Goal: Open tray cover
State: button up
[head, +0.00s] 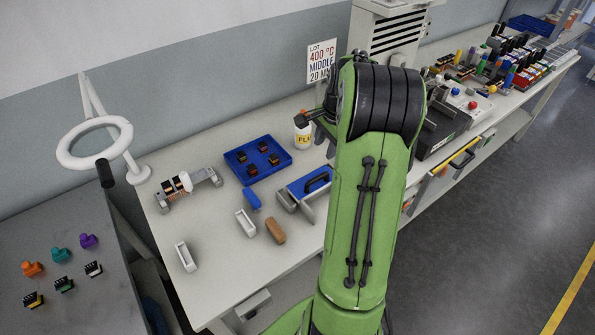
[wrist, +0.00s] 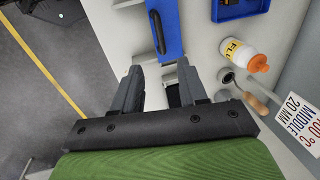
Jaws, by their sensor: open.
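The tray cover (head: 310,184) is a blue plate with a black bar handle, lying on a grey-white holder on the bench in the head view. In the wrist view the blue cover (wrist: 176,42) and its handle (wrist: 157,32) show at the top centre, beyond my fingertips. My gripper (wrist: 162,78) is open, with two dark fingers apart and nothing seen between them but the bench and a grey part of the holder. The handle is apart from the fingers. In the head view my green arm hides the gripper and part of the bench.
A blue tray (head: 258,160) with several small parts stands behind the cover. A blue block (head: 252,199) and brown block (head: 275,231) lie left of the cover.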

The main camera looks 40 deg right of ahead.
aim_at(315, 178)
jog(key=w+f, duration=0.1)
jog(key=f, duration=0.4)
jog(key=w+f+b, duration=0.1)
jog(key=f, duration=0.4)
jog(key=w+f, duration=0.1)
jog(key=f, duration=0.4)
jog(key=shift+d, duration=0.15)
jog(key=shift+s, duration=0.1)
grip_shut()
